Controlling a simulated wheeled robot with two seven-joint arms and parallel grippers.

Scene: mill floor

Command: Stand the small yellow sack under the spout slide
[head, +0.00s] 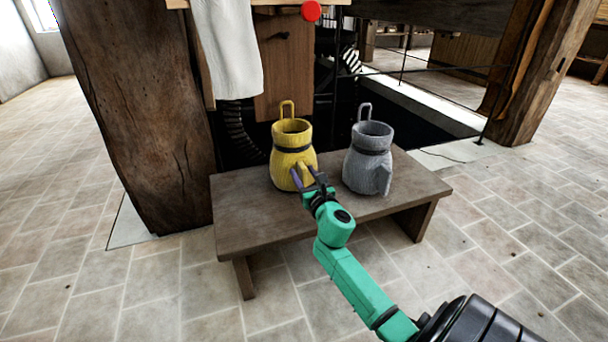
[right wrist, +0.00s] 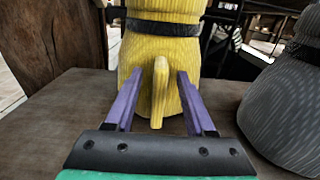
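The small yellow sack (head: 291,150) stands upright on a low wooden bench, with an open round mouth, a dark band around its neck and a loop at the back. My right gripper (head: 304,174) is at its front, low down. In the right wrist view, the purple fingers are apart on either side of a yellow tab (right wrist: 157,98) on the sack's front, with gaps to it. A wooden panel with a dark handle (head: 281,65), perhaps the spout slide, is behind and above the sack. The spout itself cannot be made out. My left gripper is out of view.
A grey sack (head: 368,158) of similar shape stands on the bench (head: 250,215) just right of the yellow one. A white cloth (head: 228,50) hangs at upper left above a black ribbed hose (head: 240,130). A thick wooden post (head: 145,120) stands left of the bench.

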